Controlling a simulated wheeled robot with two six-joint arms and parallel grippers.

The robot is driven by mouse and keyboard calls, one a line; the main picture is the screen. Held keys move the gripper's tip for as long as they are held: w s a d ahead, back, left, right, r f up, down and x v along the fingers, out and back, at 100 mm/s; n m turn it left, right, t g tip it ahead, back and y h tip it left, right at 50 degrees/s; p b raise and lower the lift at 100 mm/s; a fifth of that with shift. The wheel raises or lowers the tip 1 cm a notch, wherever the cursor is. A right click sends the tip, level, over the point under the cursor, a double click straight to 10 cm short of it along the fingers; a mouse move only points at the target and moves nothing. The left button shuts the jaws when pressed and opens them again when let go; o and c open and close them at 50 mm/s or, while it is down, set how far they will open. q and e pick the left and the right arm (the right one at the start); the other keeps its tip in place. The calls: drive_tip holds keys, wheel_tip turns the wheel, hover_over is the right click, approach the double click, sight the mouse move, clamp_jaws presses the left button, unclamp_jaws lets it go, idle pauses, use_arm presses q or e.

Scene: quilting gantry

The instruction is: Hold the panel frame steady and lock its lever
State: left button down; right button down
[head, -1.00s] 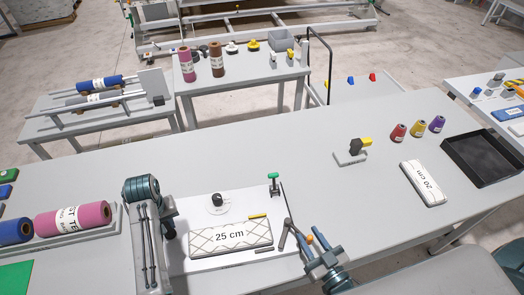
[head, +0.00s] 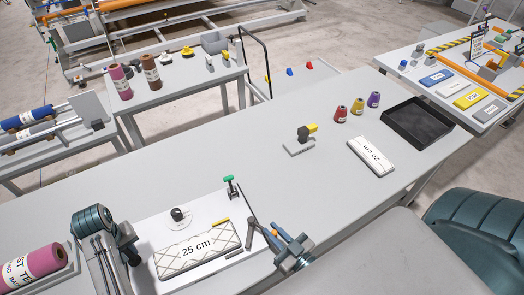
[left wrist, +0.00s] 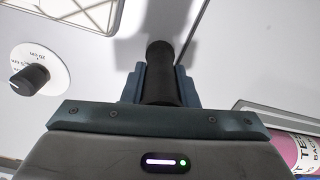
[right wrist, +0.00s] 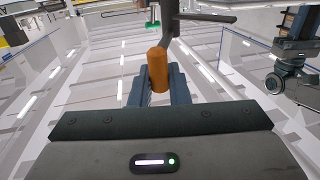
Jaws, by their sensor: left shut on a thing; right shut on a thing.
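The white panel (head: 146,241) lies on the long grey table, with a pale quilted "25 cm" block (head: 180,258), a black dial (head: 178,214) and a green-topped clamp (head: 229,181) on it. My left gripper (left wrist: 160,88) is shut on a black upright handle (left wrist: 160,62) at the panel's left; the arm partly hides this in the head view. My right gripper (right wrist: 159,88) is shut around an orange-brown knob (right wrist: 157,66) at the panel's right edge. Dark bars (right wrist: 205,17) show beyond it. A dark grey lever (head: 249,233) stands left of that gripper. I cannot tell whether it is locked.
A pink roll (head: 37,266) lies left of my left arm. Farther right are a small black-and-yellow device (head: 304,135), a "20 cm" block (head: 371,156), several thread cones and a black tray (head: 418,122). The table's middle is clear.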

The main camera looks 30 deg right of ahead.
drive_tip(key=shift+s+a, duration=0.15)
drive_tip(key=shift+a, duration=0.6)
drive_tip(key=shift+s+a, duration=0.15)
drive_tip(key=shift+a, duration=0.55)
drive_tip(key=shift+w+a, duration=0.2)
drive_tip(key=shift+a, duration=1.45)
drive_tip(key=c, duration=1.4)
unclamp_jaws()
drive_tip(key=shift+c, duration=0.2)
drive_tip(key=s+d, duration=0.2)
drive_tip(key=s, duration=1)
drive_tip(key=shift+d, duration=0.15)
